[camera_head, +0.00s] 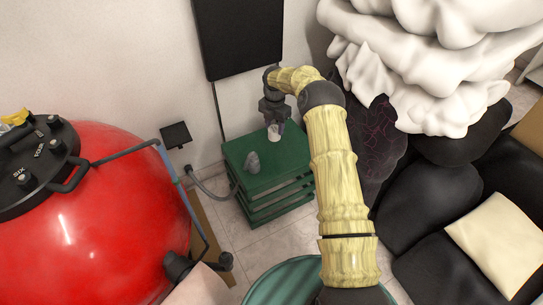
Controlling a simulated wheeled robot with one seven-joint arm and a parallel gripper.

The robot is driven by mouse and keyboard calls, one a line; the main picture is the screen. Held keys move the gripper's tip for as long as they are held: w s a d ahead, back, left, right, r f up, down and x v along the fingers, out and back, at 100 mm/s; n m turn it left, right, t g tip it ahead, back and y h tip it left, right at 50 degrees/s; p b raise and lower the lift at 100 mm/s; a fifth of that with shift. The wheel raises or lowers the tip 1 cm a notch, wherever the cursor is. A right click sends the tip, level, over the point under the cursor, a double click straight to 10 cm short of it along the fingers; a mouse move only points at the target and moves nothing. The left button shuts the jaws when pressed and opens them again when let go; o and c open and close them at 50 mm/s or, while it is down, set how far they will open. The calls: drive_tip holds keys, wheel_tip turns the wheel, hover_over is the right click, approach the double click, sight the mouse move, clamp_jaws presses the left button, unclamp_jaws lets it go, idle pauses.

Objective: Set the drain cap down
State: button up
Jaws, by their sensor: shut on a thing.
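My gripper (275,127) points down over the green slatted crate (236,150), near its back right part. It is shut on a small pale thing, the drain cap (273,132), at its fingertips. The cap is small here, and I cannot tell whether it touches the crate top or hangs just above it. A grey lumpy object (252,162) lies on the crate top, to the left of and nearer than the gripper.
A large red filter tank (110,230) with a black valve head stands at the left. A grey hose (212,192) runs to the crate's left side. A black panel (238,38) hangs on the wall behind.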

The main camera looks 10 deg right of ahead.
drive_tip(key=shift+w+d+f+n, duration=0.2)
drive_tip(key=shift+w+f+n, duration=0.1)
drive_tip(key=shift+n, duration=0.3)
drive_tip(key=b, duration=0.2)
hover_over(275, 155)
drive_tip(key=shift+w+f, duration=0.15)
drive_tip(key=shift+f, duration=2.35)
wheel_tip(275, 155, down, 5)
drive_tip(key=shift+b, duration=0.85)
drive_tip(key=shift+f, duration=0.15)
drive_tip(key=o, duration=1.2)
